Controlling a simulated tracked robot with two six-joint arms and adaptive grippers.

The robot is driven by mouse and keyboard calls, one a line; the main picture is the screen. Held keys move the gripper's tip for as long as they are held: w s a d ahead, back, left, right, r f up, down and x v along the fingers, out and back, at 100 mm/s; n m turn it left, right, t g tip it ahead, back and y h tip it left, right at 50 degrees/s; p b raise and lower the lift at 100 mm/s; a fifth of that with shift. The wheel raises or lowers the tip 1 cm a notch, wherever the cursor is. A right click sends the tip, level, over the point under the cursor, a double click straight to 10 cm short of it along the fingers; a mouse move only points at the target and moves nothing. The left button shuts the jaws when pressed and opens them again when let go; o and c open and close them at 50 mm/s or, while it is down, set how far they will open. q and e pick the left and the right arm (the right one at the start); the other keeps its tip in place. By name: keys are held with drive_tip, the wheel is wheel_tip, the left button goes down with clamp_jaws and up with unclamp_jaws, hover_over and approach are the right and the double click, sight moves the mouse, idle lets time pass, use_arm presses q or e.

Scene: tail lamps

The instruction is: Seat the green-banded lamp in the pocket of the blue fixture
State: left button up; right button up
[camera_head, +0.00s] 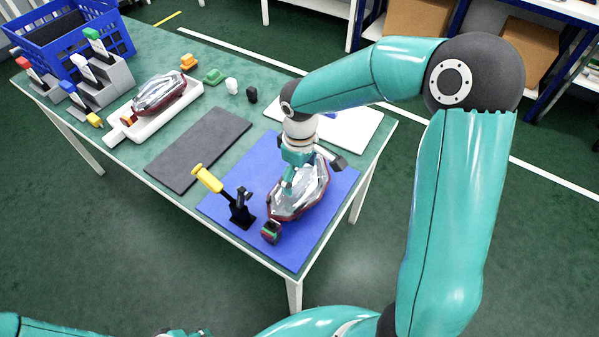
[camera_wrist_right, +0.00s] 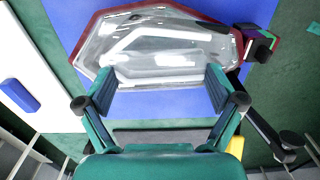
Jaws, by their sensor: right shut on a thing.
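The green-banded lamp (camera_head: 310,195) is a clear, faceted lens with a dark red rim and a dark connector end marked green. It is over the blue fixture (camera_head: 262,165), a flat blue plate at the table's near corner; I cannot tell whether it touches it. My right gripper (camera_head: 290,180) is shut on the lamp from above. In the right wrist view the fingers (camera_wrist_right: 160,88) are at the near edge of the lamp (camera_wrist_right: 150,45), with the connector at the upper right. The pocket is hidden beneath the lamp. My left gripper is not clearly in view.
A black clamp with a yellow handle (camera_head: 207,179) stands on the blue fixture, left of the lamp. A dark grey mat (camera_head: 190,158) lies to the left. Another lamp (camera_head: 158,93) rests on a white holder. A white board (camera_head: 353,130) lies behind my right gripper.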

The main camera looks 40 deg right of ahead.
drive_tip(key=shift+f, duration=0.1)
drive_tip(key=o, duration=1.5)
drive_tip(key=shift+c, duration=0.2)
wheel_tip(320, 180, up, 12)
